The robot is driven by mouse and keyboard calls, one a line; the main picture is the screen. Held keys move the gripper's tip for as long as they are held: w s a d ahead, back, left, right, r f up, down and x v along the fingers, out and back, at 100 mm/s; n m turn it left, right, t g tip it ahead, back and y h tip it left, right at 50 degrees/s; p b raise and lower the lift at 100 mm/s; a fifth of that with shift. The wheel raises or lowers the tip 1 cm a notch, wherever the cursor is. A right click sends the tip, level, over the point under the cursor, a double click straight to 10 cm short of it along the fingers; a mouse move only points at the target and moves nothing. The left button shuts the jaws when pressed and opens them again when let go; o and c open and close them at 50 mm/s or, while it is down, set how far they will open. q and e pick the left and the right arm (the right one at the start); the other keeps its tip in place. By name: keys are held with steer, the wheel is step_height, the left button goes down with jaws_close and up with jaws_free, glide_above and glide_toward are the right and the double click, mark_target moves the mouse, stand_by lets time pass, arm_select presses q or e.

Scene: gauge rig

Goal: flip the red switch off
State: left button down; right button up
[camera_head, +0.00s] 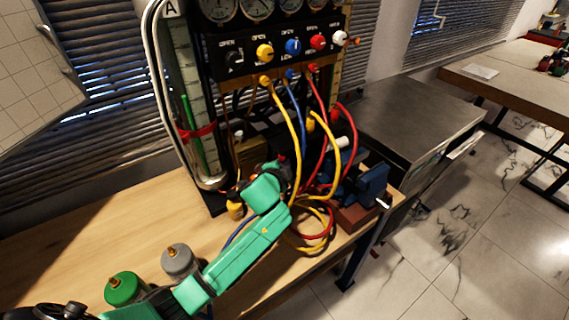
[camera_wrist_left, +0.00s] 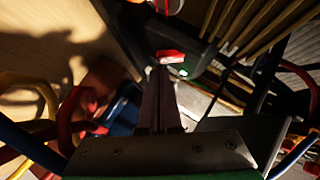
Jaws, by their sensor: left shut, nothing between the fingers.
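The red switch (camera_wrist_left: 171,57) shows in the left wrist view as a small red rocker on a dark housing, with a lit green lamp (camera_wrist_left: 183,72) beside it. My left gripper (camera_wrist_left: 162,72) is shut and empty. Its fingertips are right at the near edge of the switch; whether they touch it I cannot tell. In the head view my green left arm reaches from the lower left to the base of the gauge rig (camera_head: 222,62). The switch is not distinguishable there, among the arm and cables. My right gripper is not in view.
Yellow, red and blue hoses (camera_head: 297,150) hang close around my left gripper. A dark blue vise (camera_head: 362,188) stands at the bench's right end. Green (camera_head: 124,288) and grey (camera_head: 178,261) canisters stand near my forearm. The bench (camera_head: 90,225) is clear at left.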

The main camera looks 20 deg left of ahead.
arm_select(q)
steer(key=shift+w+a+f, duration=0.1)
steer(key=shift+a+f, duration=0.05)
steer(key=shift+a, duration=0.05)
steer(key=shift+w+a+r+m+t+b, duration=0.25)
steer(key=shift+r+m+t+b, duration=0.15)
steer(key=shift+t+b, duration=0.1)
stand_by(0.6)
steer(key=shift+r, duration=0.1)
